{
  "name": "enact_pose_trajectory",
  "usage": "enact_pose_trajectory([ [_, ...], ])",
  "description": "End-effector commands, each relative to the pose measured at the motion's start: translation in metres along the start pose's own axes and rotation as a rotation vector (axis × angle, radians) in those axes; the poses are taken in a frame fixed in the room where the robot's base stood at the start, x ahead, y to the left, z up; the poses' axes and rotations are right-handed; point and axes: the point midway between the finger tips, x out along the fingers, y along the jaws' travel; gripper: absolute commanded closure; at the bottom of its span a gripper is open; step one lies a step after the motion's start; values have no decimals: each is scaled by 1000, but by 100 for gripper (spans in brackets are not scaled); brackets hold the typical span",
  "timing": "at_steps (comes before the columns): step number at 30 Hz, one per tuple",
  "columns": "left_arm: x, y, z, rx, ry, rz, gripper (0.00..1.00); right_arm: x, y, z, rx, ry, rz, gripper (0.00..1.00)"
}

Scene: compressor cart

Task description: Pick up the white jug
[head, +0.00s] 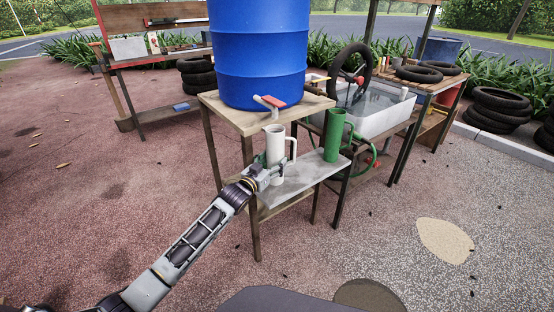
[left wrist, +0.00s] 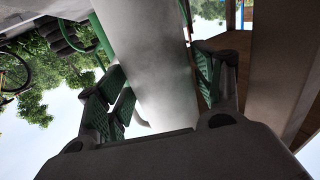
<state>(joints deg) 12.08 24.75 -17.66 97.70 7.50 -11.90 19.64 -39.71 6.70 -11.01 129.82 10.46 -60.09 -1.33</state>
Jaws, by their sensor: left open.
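The white jug (head: 275,147) stands upright on a low grey shelf (head: 300,182) below the blue barrel's tap. Its handle points right in the head view. My left gripper (head: 268,168) is at the jug's lower part, coming from the front left. In the left wrist view the jug (left wrist: 150,60) fills the space between the open fingers of my left gripper (left wrist: 160,95), with green pads on either side. Whether the pads touch the jug I cannot tell. A green jug (head: 333,135) stands to the right on the same shelf. My right gripper is not in view.
A blue barrel (head: 258,50) stands on a wooden stand (head: 232,118), its red-handled tap (head: 270,101) just above the white jug. A white water tub (head: 378,115) with a tyre stands right. Stacked tyres (head: 497,108) lie farther right. The ground at front left is clear.

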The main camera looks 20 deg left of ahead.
Motion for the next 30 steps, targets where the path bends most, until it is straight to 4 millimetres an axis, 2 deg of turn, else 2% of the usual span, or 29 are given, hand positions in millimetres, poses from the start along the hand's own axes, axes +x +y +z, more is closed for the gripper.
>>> enact_pose_trajectory([
  [6, 0, 0, 0, 0, 0, 0, 33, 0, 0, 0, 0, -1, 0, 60],
  [7, 0, 0, 0, 0, 0, 0, 36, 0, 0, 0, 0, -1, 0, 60],
  [22, 0, 0, -3, 1, 6, 1, 100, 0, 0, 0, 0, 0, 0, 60],
  [30, 0, 0, -3, 1, 6, 1, 100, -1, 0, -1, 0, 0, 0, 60],
])
